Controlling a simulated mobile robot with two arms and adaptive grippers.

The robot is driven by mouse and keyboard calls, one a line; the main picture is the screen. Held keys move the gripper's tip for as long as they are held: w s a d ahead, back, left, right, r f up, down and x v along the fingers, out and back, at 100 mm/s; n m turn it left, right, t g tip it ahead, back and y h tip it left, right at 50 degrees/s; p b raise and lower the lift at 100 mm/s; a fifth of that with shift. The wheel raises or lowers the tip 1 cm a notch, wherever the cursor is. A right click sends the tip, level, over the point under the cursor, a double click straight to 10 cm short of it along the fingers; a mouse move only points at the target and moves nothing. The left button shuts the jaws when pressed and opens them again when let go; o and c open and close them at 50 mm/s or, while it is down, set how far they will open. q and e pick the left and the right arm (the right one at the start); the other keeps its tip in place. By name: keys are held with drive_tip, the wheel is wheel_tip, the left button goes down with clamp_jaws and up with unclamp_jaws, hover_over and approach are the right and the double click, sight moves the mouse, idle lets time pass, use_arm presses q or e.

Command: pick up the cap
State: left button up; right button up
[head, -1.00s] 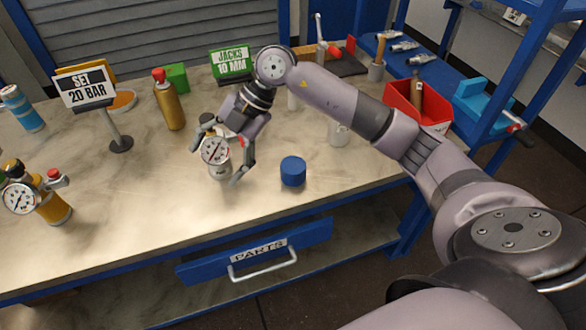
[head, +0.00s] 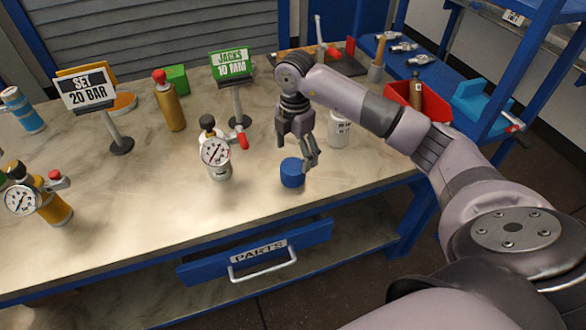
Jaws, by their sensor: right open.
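The cap (head: 292,174) is a short blue cylinder on the bench top near its front edge. My right gripper (head: 297,150) hangs just above and behind it, pointing down, open and empty. One finger shows close to the cap's upper right side. I cannot tell whether it touches the cap. My left gripper is not in view.
A silver vessel with a gauge (head: 217,155) and red handle stands left of the cap. A white container (head: 339,130) stands behind my right gripper. A gold bottle (head: 169,102) and sign stands are farther back.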

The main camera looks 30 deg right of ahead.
sight(293, 165)
wheel_tip(293, 165, down, 6)
drive_tip(key=shift+w+a+f+p, duration=0.15)
drive_tip(key=shift+f+p, duration=0.1)
drive_tip(key=shift+p, duration=0.3)
drive_tip(key=shift+c, duration=0.2)
drive_tip(key=c, duration=1.1)
drive_tip(key=shift+r, duration=0.15)
